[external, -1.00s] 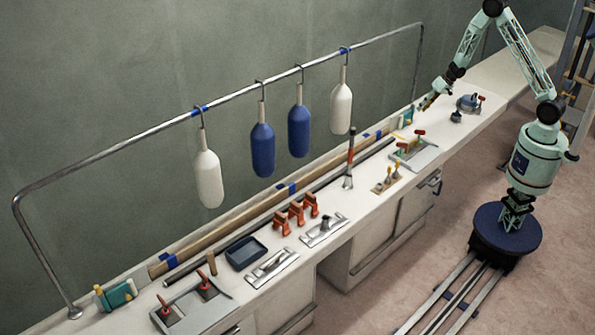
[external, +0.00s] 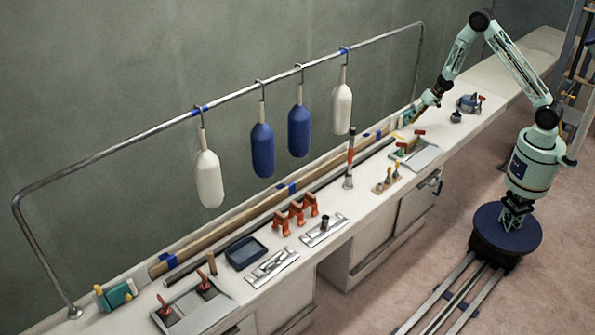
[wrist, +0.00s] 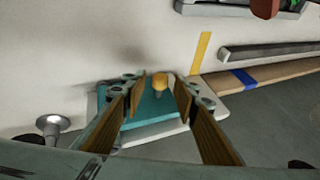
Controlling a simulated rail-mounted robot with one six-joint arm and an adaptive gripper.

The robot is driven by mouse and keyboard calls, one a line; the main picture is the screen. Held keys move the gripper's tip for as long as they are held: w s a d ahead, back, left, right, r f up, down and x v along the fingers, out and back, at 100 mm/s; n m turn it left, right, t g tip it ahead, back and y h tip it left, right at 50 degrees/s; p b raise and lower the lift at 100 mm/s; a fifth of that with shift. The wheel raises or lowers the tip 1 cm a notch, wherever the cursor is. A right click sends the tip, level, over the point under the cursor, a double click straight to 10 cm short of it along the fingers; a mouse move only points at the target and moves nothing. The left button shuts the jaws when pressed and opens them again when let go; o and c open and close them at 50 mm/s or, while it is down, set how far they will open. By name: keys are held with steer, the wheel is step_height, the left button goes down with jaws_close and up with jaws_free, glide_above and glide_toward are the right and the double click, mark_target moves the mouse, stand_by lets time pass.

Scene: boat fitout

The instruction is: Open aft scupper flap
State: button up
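A teal scupper flap (wrist: 152,112) with a yellow knob (wrist: 160,82) sits on a pale plate in the wrist view. In the external view this flap (external: 408,115) is at the far right end of the counter, partly hidden by my gripper (external: 425,101). In the wrist view my gripper (wrist: 161,84) is open, its wooden-looking finger pads on either side of the knob with gaps showing. I cannot tell how far above the flap the fingertips are.
A silver rail post foot (wrist: 53,127) stands left of the flap in the wrist view. A wooden strip with blue tape (wrist: 265,76) runs to its right. A blue-grey fitting (external: 468,102) and a tray (external: 424,157) are nearby on the counter. Bottle-shaped fenders (external: 342,108) hang from the rail.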

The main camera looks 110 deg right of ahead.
steer(key=shift+w+f, duration=0.15)
steer(key=shift+f, duration=0.05)
jaws_close()
stand_by(0.3)
